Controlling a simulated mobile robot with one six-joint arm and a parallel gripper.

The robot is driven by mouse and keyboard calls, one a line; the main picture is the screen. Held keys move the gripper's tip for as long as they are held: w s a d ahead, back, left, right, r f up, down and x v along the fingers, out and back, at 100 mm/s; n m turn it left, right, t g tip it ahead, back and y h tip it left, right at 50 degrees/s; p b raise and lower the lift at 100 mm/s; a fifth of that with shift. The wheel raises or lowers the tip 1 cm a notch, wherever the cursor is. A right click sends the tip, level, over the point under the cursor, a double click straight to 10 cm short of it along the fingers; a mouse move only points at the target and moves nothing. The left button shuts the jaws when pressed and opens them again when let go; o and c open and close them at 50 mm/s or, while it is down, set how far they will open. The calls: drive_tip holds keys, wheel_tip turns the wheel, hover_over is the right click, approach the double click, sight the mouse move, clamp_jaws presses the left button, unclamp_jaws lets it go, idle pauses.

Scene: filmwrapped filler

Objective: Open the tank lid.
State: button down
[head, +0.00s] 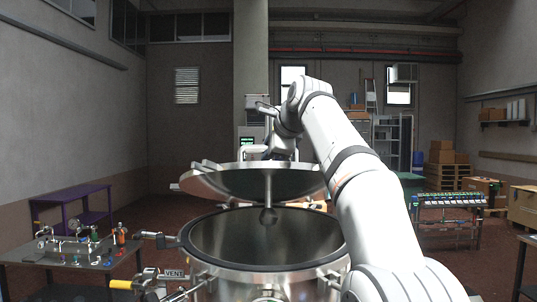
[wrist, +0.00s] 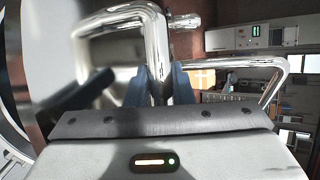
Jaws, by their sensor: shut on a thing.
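The tank (head: 265,240) is a round steel vessel in front of me, its mouth open and its dark inside showing. The tank lid (head: 225,182) is raised above the mouth and tilted, with a rod and a ball-shaped part hanging at its underside. My gripper (head: 283,150) is at the far upper side of the lid, small and partly hidden by my wrist. In the wrist view my gripper's blue fingers (wrist: 158,88) are shut on a shiny bent metal handle bar (wrist: 155,45). The lid's face blurs at the left of that view.
A yellow-handled valve (head: 122,285) and a VENT label (head: 174,273) sit at the tank's left front. A bench (head: 75,262) with fittings and bottles stands left, a purple table (head: 72,197) behind it. A rack (head: 448,205) and boxes (head: 444,152) are at the right.

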drive_tip(key=c, duration=1.3)
unclamp_jaws()
drive_tip(key=shift+v, duration=3.95)
drive_tip(key=shift+w+a, duration=0.1)
